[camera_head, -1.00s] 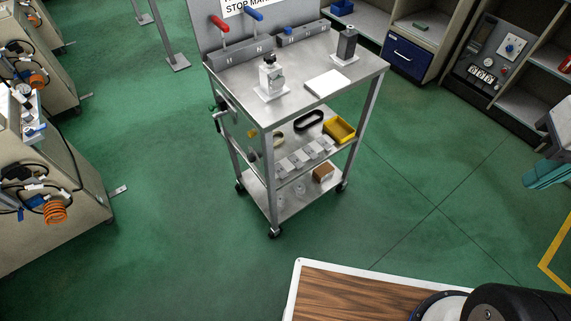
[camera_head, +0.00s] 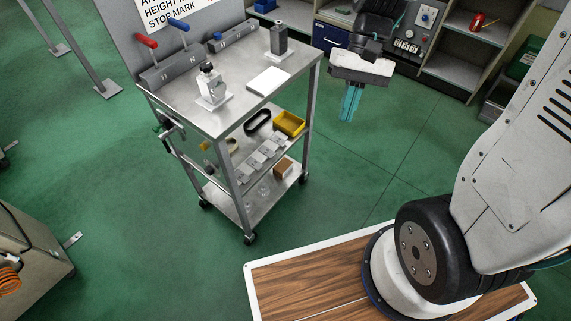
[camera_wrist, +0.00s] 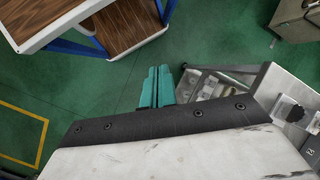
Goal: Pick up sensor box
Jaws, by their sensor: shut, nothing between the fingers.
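I cannot tell for sure which thing is the sensor box. A grey metal cart (camera_head: 224,118) holds a small silver device on a white plate (camera_head: 212,90), a dark upright box (camera_head: 278,42) and a flat white block (camera_head: 268,80) on top. My gripper (camera_head: 347,118) has teal fingers, shut and empty, pointing down in the air to the right of the cart. In the wrist view the fingers (camera_wrist: 156,72) are together over green floor, and the cart's edge (camera_wrist: 256,92) is right of them.
The cart's middle shelf carries a yellow bin (camera_head: 289,123), a black oval ring (camera_head: 258,121) and several small grey boxes (camera_head: 262,153). A brown block (camera_head: 284,166) lies on the bottom shelf. Red and blue levers (camera_head: 180,25) stand at the back. Green floor (camera_head: 345,165) is free right of the cart.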

